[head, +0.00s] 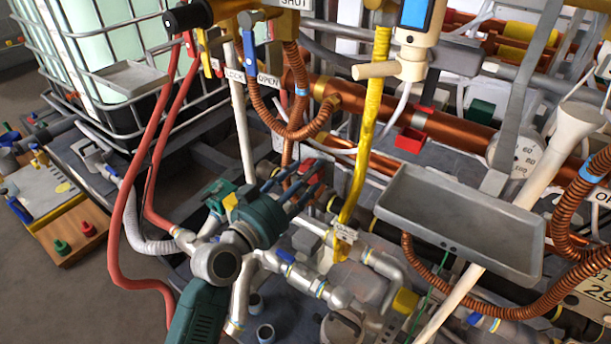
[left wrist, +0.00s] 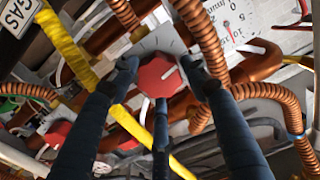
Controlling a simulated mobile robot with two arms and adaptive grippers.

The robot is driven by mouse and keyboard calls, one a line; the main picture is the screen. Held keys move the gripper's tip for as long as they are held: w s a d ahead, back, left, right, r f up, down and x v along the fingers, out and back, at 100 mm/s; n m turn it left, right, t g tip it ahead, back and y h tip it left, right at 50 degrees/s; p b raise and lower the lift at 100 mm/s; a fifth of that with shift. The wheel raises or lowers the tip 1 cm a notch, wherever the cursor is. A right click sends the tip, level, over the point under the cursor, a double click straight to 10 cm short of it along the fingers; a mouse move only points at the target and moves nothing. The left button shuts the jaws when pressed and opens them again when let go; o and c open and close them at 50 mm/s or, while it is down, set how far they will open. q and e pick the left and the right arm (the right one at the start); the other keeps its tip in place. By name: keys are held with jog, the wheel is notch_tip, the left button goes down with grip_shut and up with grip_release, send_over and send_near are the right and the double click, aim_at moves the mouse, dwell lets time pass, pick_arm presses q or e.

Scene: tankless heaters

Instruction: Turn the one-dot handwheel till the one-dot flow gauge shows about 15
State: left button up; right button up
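My left gripper (head: 303,180) reaches in among the pipes, its dark fingers pointing up and to the right. In the left wrist view, its fingers (left wrist: 160,72) are spread around a red, many-sided handwheel (left wrist: 158,76), one on each side and one below. I cannot tell whether they press on it. A pale line shows on the wheel; no dot mark can be made out. A white round gauge (left wrist: 232,22) is partly in view at the upper right, with small numbers; its reading is unclear. My right gripper is not in view.
A yellow pipe (head: 369,130) and coiled copper hoses (head: 318,125) stand close to the gripper. A grey tray (head: 455,215) lies to the right, near another gauge (head: 515,155). Red hoses (head: 140,190) hang at the left. More red parts (left wrist: 58,132) sit at lower left in the wrist view.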

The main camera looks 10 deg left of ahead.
pick_arm(q)
jog(key=c, duration=0.5)
jog(key=shift+r, duration=0.1)
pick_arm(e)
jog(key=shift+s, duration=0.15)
pick_arm(q)
jog(key=shift+w+a+r+n+p, duration=0.1)
jog(key=shift+n+p, duration=1.45)
jog(key=shift+n, duration=0.95)
jog(key=shift+a+r+n+p, duration=0.1)
jog(key=shift+n+p, duration=1.4)
jog(key=shift+n, duration=1)
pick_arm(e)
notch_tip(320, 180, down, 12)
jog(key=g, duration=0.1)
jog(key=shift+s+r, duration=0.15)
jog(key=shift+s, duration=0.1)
